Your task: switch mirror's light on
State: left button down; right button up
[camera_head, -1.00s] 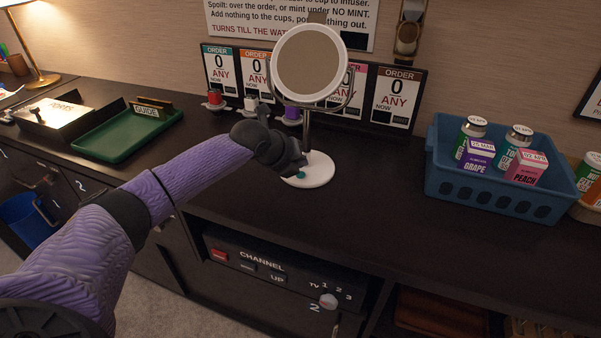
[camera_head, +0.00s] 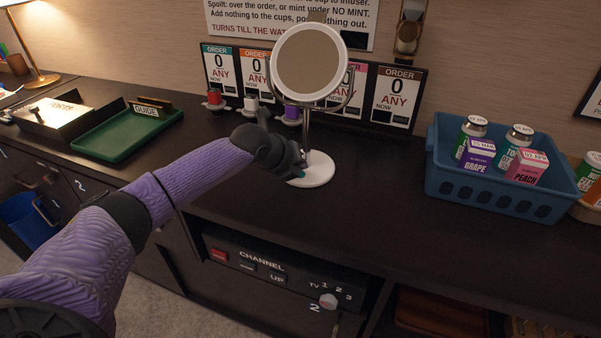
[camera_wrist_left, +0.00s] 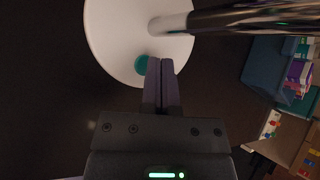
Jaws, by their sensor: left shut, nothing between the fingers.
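The round mirror (camera_head: 309,62) with a white rim stands upright on a chrome stem above a round white base (camera_head: 318,172) on the dark counter. A small teal button (camera_wrist_left: 141,64) sits on the base, near its edge. My left gripper (camera_head: 300,172) is at the front left of the base, with its fingers pointing at the button. In the left wrist view, my left gripper (camera_wrist_left: 160,62) is shut and empty, its fingertips right beside the button. I cannot tell whether they touch it. The mirror shows no lit ring. My right gripper is not in view.
A blue basket (camera_head: 490,194) with several bottles and boxes stands to the right. A green tray (camera_head: 110,142) lies at the left. Order cards (camera_head: 396,97) and colored knobs are behind the mirror. The counter between the mirror and basket is clear.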

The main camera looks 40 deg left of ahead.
pick_arm(q)
jog(key=shift+f, duration=0.1)
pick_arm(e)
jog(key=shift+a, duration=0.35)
pick_arm(q)
jog(key=shift+f, duration=0.35)
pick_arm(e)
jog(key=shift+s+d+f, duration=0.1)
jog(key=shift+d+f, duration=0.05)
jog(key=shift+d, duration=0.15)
pick_arm(q)
jog(key=shift+r, duration=0.25)
jog(key=shift+r+p, duration=0.65)
jog(key=shift+r, duration=0.15)
jog(key=shift+f, duration=0.1)
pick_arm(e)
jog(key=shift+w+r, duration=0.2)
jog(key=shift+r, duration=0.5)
